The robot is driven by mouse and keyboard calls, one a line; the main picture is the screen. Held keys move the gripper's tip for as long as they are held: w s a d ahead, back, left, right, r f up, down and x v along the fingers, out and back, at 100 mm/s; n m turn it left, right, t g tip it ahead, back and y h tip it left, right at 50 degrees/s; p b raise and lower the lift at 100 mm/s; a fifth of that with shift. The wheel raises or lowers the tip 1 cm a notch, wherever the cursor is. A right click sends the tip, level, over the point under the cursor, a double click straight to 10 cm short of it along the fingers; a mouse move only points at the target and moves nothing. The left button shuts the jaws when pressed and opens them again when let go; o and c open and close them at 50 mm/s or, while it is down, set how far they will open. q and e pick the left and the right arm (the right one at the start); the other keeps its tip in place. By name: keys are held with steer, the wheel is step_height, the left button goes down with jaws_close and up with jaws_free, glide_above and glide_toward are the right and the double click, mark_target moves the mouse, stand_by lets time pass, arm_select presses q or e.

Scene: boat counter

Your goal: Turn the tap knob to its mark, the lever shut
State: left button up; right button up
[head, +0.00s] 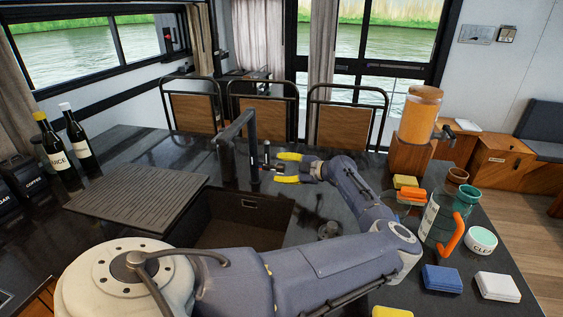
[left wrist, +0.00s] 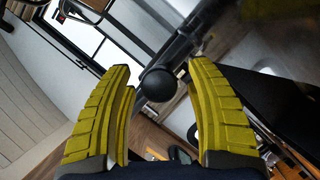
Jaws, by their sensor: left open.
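The dark tap (head: 226,160) stands at the back edge of the sink, its spout angled up to the right. A dark upright part (head: 253,158) shows beside it, with a small stub pointing right toward my gripper. My left gripper (head: 277,168) is open, its two yellow fingers pointing left at the tap, just right of that stub. In the left wrist view a round dark knob (left wrist: 158,85) sits between the yellow fingers, with a gap on either side. I cannot tell the mark or the lever's setting. My right gripper is not in view.
The sink (head: 245,215) and ribbed drainboard (head: 138,200) lie in front of the tap. Two bottles (head: 78,143) stand at left. Chairs (head: 262,112) stand behind the counter.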

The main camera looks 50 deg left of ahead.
mark_target(285, 167)
arm_select(q)
steer(key=v, duration=1.2)
stand_by(0.4)
steer(key=shift+x, duration=6)
steer(key=shift+s+a, duration=0.1)
steer(key=shift+r+m+g+h, duration=0.1)
steer(key=shift+m+g+h, duration=0.4)
steer(key=shift+m, duration=0.4)
steer(key=m+g+h, duration=0.1)
steer(key=m+h, duration=0.1)
steer(key=m, duration=0.1)
steer(key=shift+m, duration=0.3)
steer(key=shift+g, duration=0.3)
steer(key=shift+v, duration=3.75)
